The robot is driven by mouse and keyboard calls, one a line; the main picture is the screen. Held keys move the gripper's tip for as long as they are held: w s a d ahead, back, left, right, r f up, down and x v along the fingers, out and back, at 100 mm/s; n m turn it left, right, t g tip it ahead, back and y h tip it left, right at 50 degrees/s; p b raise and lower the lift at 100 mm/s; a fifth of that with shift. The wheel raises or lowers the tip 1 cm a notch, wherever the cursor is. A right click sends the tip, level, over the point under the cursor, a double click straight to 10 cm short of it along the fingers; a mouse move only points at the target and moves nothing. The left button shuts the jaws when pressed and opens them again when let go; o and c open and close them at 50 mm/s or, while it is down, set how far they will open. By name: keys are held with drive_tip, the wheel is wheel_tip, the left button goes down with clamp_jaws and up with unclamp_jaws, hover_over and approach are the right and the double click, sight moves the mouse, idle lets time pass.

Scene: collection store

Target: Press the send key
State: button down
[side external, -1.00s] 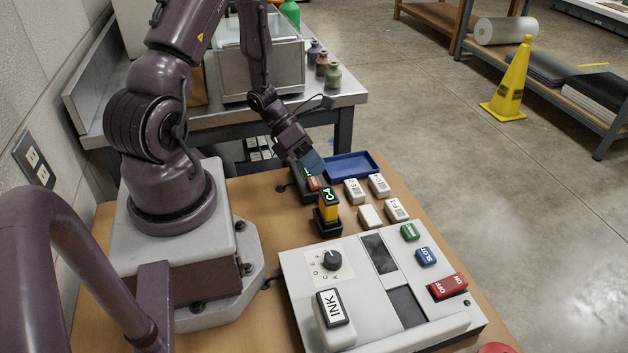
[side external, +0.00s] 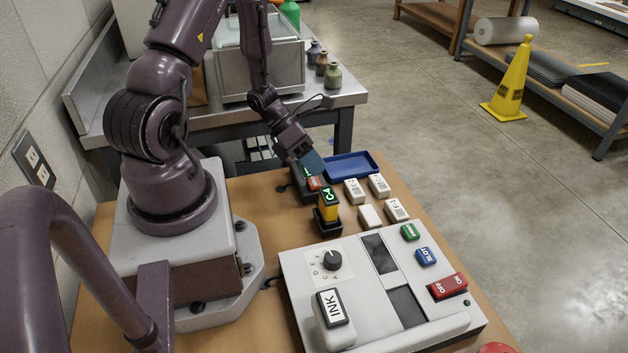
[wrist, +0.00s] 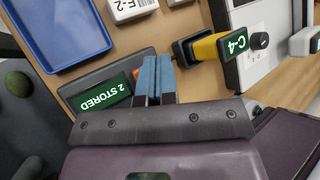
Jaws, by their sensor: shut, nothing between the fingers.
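A small black unit (side external: 296,178) stands on the wooden bench with a lit green display; in the wrist view the display (wrist: 103,94) reads "2 STORED". A small orange-red key (side external: 314,183) sits on this unit, with no readable label; it is likely the send key. In the wrist view only a sliver of it shows beside the fingers. My gripper (side external: 318,170) is shut and empty, its blue fingers pointing down just over the key. Its closed fingertips (wrist: 154,60) also show in the wrist view. Whether they touch the key I cannot tell.
A yellow block with a green C-4 screen (side external: 329,204) stands in a black holder close to my gripper. A blue tray (side external: 352,166) and several white labelled blocks (side external: 379,185) lie nearby. A grey control panel (side external: 360,253) with a knob and coloured keys fills the front.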

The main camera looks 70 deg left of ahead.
sight(314, 180)
drive_tip(key=shift+f, duration=0.15)
drive_tip(key=shift+f, duration=0.25)
drive_tip(key=shift+f, duration=0.45)
idle(0.8)
drive_tip(key=shift+r, duration=0.9)
drive_tip(key=shift+r, duration=0.1)
drive_tip(key=shift+r, duration=2.4)
